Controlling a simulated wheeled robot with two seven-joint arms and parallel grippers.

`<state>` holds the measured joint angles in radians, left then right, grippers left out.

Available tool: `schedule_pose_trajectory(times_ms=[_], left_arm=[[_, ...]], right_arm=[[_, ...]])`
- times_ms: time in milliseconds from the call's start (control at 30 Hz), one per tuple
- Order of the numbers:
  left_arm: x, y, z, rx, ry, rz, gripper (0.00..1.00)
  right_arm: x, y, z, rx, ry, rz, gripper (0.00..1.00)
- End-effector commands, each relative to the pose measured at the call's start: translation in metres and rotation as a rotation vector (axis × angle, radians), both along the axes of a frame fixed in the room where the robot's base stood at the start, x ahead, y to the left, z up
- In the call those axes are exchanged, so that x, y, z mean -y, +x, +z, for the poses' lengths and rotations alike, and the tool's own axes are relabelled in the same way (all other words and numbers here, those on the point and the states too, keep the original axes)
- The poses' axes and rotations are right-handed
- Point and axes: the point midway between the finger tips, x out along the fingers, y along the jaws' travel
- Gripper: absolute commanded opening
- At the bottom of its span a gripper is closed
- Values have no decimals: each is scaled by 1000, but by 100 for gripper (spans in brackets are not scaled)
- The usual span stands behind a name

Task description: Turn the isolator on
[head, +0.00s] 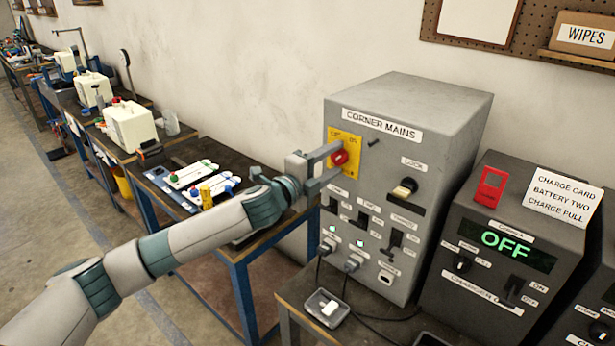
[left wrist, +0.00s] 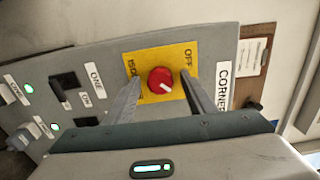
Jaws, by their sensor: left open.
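The isolator is a red rotary knob (head: 339,157) on a yellow plate (head: 352,144), on the front of the grey box labelled CORNER MAINS (head: 440,110). In the left wrist view the red knob (left wrist: 161,79) has a white pointer mark angled toward the lower right. The plate there reads OFF at one end, with other lettering partly hidden. My left gripper (head: 333,166) is open, its two fingers on either side of the knob. In the left wrist view the fingers (left wrist: 165,95) stand apart with the knob between them; I cannot tell whether they touch it. My right gripper is out of view.
Below the isolator are black switches, green lights (head: 360,243) and plugged cables. A key-like LOCK switch (head: 404,187) sits to its right. A dark charger box (head: 505,240) reading OFF stands at right. A workbench (head: 190,150) with tools runs along the left.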

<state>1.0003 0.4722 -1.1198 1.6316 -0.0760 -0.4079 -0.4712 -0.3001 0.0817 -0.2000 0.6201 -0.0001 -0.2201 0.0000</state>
Motion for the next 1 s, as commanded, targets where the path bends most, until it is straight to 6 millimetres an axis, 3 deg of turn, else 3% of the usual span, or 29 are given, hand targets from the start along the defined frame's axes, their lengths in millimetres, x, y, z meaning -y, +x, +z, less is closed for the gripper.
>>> schedule_pose_trajectory(times_ms=[367, 1000], left_arm=[[-25, -33, -3, 1, 1, 0, 50], [-92, -127, -3, 0, 2, 0, 50]], right_arm=[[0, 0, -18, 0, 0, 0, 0], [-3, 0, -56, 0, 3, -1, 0]])
